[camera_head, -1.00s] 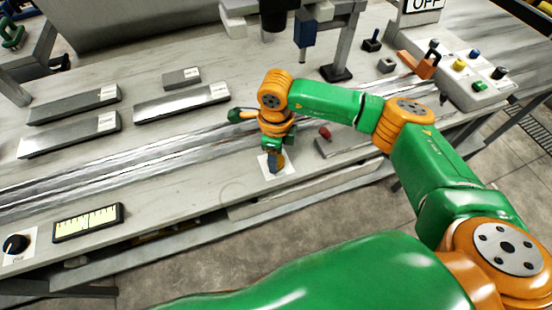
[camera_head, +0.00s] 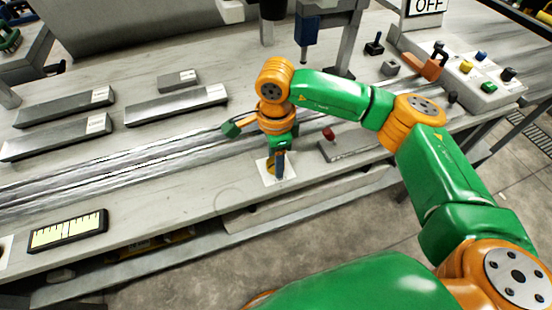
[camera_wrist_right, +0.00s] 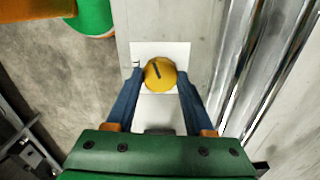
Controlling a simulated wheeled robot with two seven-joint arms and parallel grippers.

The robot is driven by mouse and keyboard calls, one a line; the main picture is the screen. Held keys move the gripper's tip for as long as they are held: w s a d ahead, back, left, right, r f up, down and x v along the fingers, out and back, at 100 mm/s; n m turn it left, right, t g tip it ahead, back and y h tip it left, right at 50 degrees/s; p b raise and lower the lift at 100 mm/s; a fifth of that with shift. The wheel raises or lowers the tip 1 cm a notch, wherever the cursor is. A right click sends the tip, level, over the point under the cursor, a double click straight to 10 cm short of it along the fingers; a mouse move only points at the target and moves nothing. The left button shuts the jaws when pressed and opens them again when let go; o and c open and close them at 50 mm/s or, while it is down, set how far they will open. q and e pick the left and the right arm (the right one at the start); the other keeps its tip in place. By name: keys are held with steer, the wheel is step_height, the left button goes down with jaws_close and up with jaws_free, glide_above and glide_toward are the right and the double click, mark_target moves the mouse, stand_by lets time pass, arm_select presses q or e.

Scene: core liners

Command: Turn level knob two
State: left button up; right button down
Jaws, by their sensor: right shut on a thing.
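A round yellow knob (camera_wrist_right: 160,74) with a dark pointer line sits on a white square plate (camera_wrist_right: 146,50) in the right wrist view. My right gripper (camera_wrist_right: 160,76) has its two blue fingers on either side of the knob, shut on it. In the head view my right gripper (camera_head: 277,165) points down at the white plate (camera_head: 264,174) near the bench's front edge, and only a bit of the knob shows there. My left gripper is not in view.
A level gauge (camera_head: 68,231) lies at the bench's front left. Grey labelled blocks (camera_head: 175,105) lie behind the metal rails (camera_head: 130,165). A small block with a red knob (camera_head: 329,134) stands right of my gripper. A button panel (camera_head: 478,80) is at the far right.

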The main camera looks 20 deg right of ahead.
stand_by(0.3)
steer(key=shift+c, duration=1.4)
jaws_free()
step_height(320, 180, up, 7)
steer(key=shift+a+r+b, duration=0.1)
steer(key=shift+b, duration=0.3)
